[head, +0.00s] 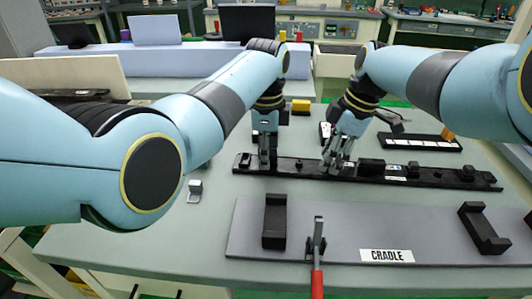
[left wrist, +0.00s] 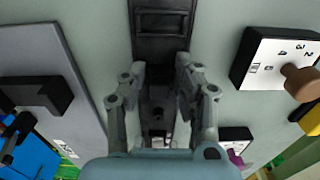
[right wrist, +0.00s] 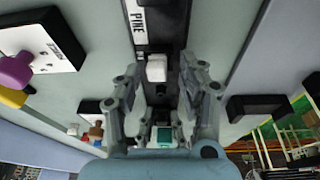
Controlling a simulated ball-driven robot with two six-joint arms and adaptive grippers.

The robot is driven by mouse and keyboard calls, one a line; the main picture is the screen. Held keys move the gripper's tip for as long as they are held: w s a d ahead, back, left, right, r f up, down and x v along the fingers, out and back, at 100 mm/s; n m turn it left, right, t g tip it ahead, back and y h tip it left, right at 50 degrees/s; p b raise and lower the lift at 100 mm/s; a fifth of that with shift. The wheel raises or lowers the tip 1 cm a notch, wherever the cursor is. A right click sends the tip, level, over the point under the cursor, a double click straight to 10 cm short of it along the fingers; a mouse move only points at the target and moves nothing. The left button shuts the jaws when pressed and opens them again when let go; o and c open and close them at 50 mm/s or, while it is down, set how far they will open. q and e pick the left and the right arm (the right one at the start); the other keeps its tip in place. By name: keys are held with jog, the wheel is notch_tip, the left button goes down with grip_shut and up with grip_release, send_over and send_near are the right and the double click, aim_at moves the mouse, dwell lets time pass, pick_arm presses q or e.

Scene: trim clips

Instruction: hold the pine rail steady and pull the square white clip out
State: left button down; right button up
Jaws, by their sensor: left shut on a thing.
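The pine rail (head: 450,178) is a long black bar lying across the table; its "PINE" label (right wrist: 138,20) shows in the right wrist view. My left gripper (head: 266,163) is shut across the rail near its left end, one finger on each side in the left wrist view (left wrist: 160,85). The square white clip (right wrist: 156,68) sits on the rail near the label. My right gripper (head: 335,167) is open, its fingers apart on either side of the rail by the white clip (right wrist: 160,75). A teal-and-white part (right wrist: 164,137) shows lower on the rail. Finger contact with the clip cannot be told.
The grey cradle board (head: 340,222) lies in front, with black brackets (head: 274,222) and a red-handled clamp (head: 317,280). A small metal piece (head: 195,191) lies at left. Behind the rail are a dial box (left wrist: 275,62), a black strip with white cells (head: 415,142) and a yellow block (head: 300,106).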

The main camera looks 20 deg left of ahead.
jog(key=shift+r, duration=0.25)
dwell(0.4)
grip_shut()
dwell(0.5)
